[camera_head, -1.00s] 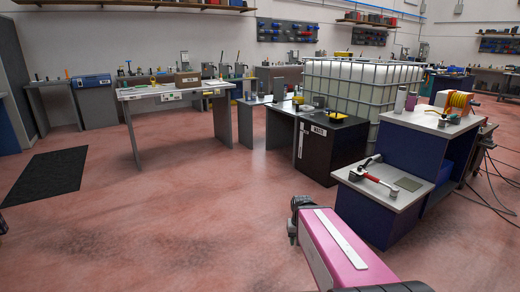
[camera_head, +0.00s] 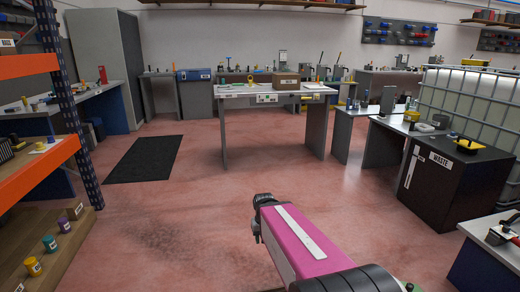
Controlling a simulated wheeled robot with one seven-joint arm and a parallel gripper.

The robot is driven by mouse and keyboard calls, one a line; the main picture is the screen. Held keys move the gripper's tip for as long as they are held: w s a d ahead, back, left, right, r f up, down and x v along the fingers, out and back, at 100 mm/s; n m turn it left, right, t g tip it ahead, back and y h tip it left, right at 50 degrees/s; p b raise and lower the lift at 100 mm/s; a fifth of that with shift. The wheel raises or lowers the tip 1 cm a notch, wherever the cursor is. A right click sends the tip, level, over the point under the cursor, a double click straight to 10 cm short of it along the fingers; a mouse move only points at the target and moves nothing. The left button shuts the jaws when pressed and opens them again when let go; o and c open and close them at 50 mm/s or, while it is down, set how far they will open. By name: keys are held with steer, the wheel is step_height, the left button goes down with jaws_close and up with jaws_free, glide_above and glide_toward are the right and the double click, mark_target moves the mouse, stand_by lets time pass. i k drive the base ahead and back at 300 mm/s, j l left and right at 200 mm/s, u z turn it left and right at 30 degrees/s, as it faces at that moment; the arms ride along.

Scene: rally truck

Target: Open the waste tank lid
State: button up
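The waste tank (camera_head: 458,180) is a black box-shaped cabinet on the right, with a white "WASTE" label and a white strip on its front. On its dark top sits a yellow and black piece (camera_head: 468,145); I cannot tell whether this is the lid or its handle. The top looks closed. My arm, pink with a white stripe, reaches up from the bottom centre. Its dark end (camera_head: 262,205) is over open floor, well to the left of the tank and apart from it. The gripper's fingers cannot be made out.
A grey workbench (camera_head: 262,91) with a cardboard box stands behind. An orange shelf rack (camera_head: 40,160) is close on the left. A caged white tank (camera_head: 470,105) and a low bench (camera_head: 492,240) are on the right. The red floor between is clear, with a black mat (camera_head: 145,158).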

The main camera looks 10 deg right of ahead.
mark_target(467, 143)
steer(key=i+z, duration=0.3)
steer(key=i, duration=0.3)
steer(key=i+z, duration=0.35)
steer(key=i, duration=0.25)
steer(key=i+j+z, duration=0.3)
steer(key=i, duration=0.3)
